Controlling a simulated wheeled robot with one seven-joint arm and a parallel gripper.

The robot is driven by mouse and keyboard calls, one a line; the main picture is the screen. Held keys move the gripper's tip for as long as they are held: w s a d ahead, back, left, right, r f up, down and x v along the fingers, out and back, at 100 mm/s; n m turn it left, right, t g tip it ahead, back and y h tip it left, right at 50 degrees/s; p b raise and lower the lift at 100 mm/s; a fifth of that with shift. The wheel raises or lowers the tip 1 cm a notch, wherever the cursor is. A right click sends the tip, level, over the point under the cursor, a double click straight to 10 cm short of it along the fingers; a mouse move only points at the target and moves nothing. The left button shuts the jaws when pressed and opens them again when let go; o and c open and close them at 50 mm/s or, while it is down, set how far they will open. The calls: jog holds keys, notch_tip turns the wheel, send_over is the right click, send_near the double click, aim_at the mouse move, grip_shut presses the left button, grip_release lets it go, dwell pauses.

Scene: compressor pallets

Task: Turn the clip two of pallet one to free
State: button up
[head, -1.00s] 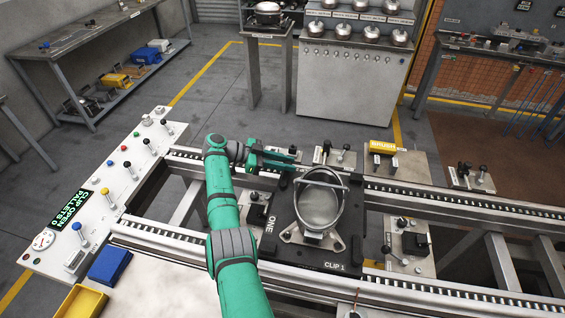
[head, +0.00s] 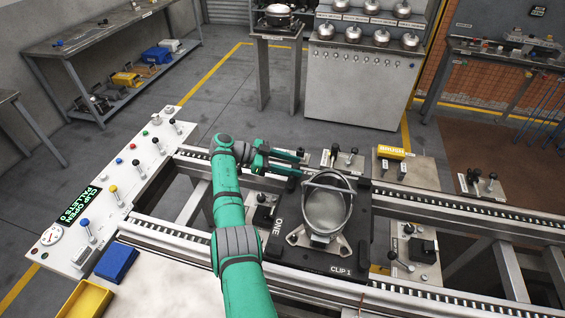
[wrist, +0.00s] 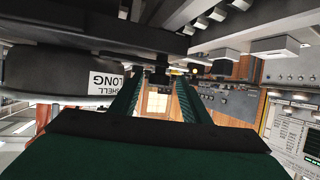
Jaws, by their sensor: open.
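Pallet one (head: 278,256) is a black plate marked ONE and CLIP 1, lying on the rail line. It carries an open grey metal shell (head: 326,211) with a hoop across its top. My green gripper (head: 301,165) is open at the pallet's far left edge, beyond the shell. In the wrist view, a small dark knob-like part (wrist: 160,76) shows between the fingertips (wrist: 158,84); I cannot tell if it is clip two. The shell, labelled LONG SHELL (wrist: 60,82), is close beside the fingers there. Clip two is not clearly visible in the head view, so its position cannot be read.
Black-knobbed levers (head: 345,158) stand just behind the pallet, near my gripper. A yellow block (head: 391,152) sits to their right. A black fixture block (head: 422,250) is right of the pallet. A lever panel (head: 120,190) and a blue bin (head: 116,263) are at left.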

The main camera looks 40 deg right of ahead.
jog(key=v, duration=1)
jog(key=shift+w, duration=0.15)
jog(key=shift+w+a, duration=0.1)
